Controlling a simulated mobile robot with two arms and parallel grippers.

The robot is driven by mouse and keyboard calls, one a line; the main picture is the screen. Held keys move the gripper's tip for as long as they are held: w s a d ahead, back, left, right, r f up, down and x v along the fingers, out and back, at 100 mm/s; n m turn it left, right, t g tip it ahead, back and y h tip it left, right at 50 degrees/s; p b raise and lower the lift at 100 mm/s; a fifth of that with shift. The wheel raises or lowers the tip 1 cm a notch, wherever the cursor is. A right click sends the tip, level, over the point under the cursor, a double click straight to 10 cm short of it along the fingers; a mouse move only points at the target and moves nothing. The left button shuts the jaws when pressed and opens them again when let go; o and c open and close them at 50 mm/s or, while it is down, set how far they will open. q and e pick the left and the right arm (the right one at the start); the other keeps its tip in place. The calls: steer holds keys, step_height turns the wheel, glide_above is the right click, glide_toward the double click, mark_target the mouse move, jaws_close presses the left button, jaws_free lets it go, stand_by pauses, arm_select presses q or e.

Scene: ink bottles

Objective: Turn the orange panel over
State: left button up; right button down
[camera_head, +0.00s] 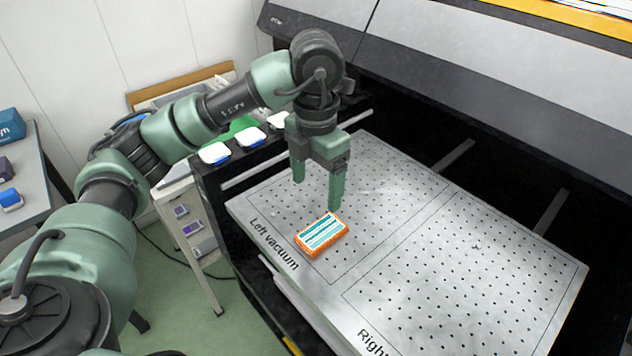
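The orange panel (306,250) lies flat on the left half of the perforated metal vacuum table (475,247), beside the "Left vacuum" lettering. Its upper face shows white and teal stripes inside an orange edge. My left gripper (316,194) points down just behind the panel, its two green fingers apart with nothing between them. The fingertips look close to the panel's far edge; whether they touch it I cannot tell. My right gripper is not in view.
A large dark printer (450,75) stands behind the vacuum table. Several white-topped bottles or caps (215,153) line the table's left side. A side table (40,185) with blue boxes is at the far left. The right half of the vacuum table is clear.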

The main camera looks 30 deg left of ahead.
arm_select(q)
step_height(320, 180, up, 8)
steer(key=shift+p, duration=0.35)
steer(key=shift+f, duration=0.15)
stand_by(0.5)
